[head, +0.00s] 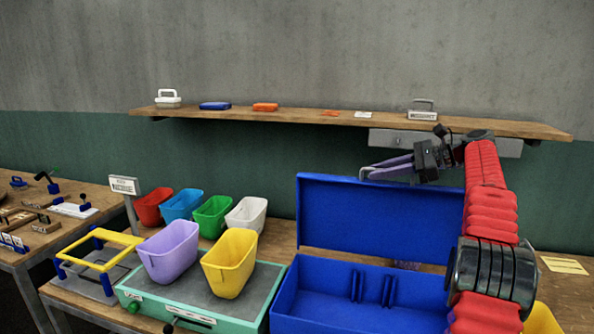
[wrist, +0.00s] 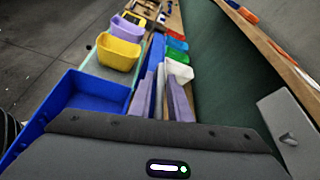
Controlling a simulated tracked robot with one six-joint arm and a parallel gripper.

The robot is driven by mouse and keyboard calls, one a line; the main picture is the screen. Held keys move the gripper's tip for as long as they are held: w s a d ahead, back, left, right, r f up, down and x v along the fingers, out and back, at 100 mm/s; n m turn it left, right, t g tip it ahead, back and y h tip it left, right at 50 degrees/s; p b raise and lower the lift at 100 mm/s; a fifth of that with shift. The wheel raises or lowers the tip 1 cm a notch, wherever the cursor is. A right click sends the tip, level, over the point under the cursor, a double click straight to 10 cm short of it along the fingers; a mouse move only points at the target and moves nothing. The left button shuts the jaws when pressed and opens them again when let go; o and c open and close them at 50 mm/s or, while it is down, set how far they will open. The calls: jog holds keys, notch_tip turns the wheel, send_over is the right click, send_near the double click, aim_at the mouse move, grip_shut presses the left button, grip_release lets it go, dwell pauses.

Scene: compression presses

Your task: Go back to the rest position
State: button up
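My gripper (head: 388,169) is raised above the open blue case (head: 380,215), just in front of and below the wall shelf. Its purple-grey fingers point left in the head view. In the wrist view the two fingers (wrist: 166,95) show a gap between them, with nothing held. My red-sleeved arm rises on the right side of the head view.
A purple bin (head: 168,252) and a yellow bin (head: 230,264) stand on a green-edged platform (head: 250,318). Several coloured bins stand behind them. The wooden shelf (head: 300,117) and a grey box under it (head: 508,147) are close to my gripper.

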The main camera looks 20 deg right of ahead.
jog(key=s+a+r+n+h, duration=0.1)
jog(key=a+r+n+h, duration=0.25)
jog(key=a, duration=0.25)
jog(key=s+a+f+n+g+h, duration=0.1)
jog(key=s+a+f+n, duration=0.1)
jog(key=s+a+n, duration=0.5)
jog(key=s+a+f+g+h, duration=0.25)
jog(key=s+a, duration=0.35)
jog(key=a, duration=0.6)
jog(key=s+a+f+n+h, duration=0.1)
jog(key=s+a+f+n, duration=0.1)
jog(key=s+f+n, duration=0.2)
jog(key=s+a+f+n+h, duration=0.1)
jog(key=s+a+f+n, duration=0.2)
jog(key=s+f, duration=0.4)
jog(key=s+a+f+n+h, duration=0.1)
jog(key=s+f+n, duration=0.4)
jog(key=s, duration=0.7)
jog(key=shift+a+f, duration=0.7)
jog(key=shift+a, duration=0.15)
